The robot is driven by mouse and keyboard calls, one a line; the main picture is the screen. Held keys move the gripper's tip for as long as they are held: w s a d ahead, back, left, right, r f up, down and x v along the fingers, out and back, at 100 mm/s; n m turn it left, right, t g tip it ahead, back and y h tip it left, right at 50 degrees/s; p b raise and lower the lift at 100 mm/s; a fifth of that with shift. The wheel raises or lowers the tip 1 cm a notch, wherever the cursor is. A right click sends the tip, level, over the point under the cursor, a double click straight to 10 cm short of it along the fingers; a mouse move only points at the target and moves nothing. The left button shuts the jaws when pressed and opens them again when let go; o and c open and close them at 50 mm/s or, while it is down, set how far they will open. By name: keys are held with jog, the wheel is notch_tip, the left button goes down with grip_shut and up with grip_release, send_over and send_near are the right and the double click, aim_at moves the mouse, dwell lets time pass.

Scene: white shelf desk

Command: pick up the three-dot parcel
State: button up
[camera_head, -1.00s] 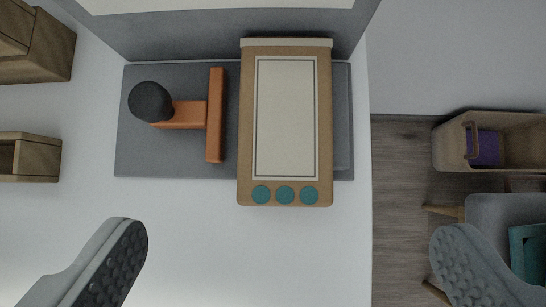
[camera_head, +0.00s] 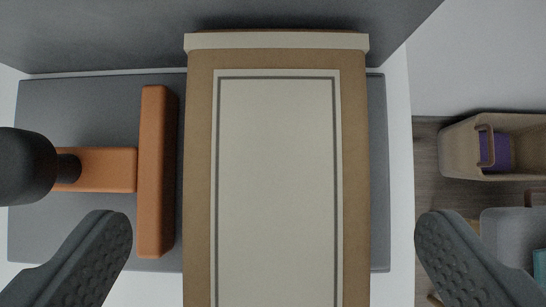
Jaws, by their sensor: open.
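The three-dot parcel (camera_head: 198,180) is a brown box with a large cream panel framed by a dark line. It lies on a grey mat (camera_head: 90,110), and its near end runs out of the bottom of the picture, so its dots are out of view. My gripper (camera_head: 272,240) is open, with one finger left of the parcel and the other right of it. Both fingers appear clear of its sides, and nothing is held.
An orange T-shaped piece (camera_head: 155,180) with a dark round knob (camera_head: 25,165) lies close along the parcel's left side, near my left finger. A grey wall stands behind. Off the desk's right edge are a beige bin (camera_head: 460,150) with a purple item and grey furniture.

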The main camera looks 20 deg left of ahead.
aim_at(276, 205)
jog(key=x, duration=0.2)
jog(key=shift+w+a+f, duration=0.1)
jog(key=shift+w+f, duration=0.1)
jog(key=shift+f, duration=0.05)
jog(key=c, duration=1.3)
jog(key=shift+r, duration=0.1)
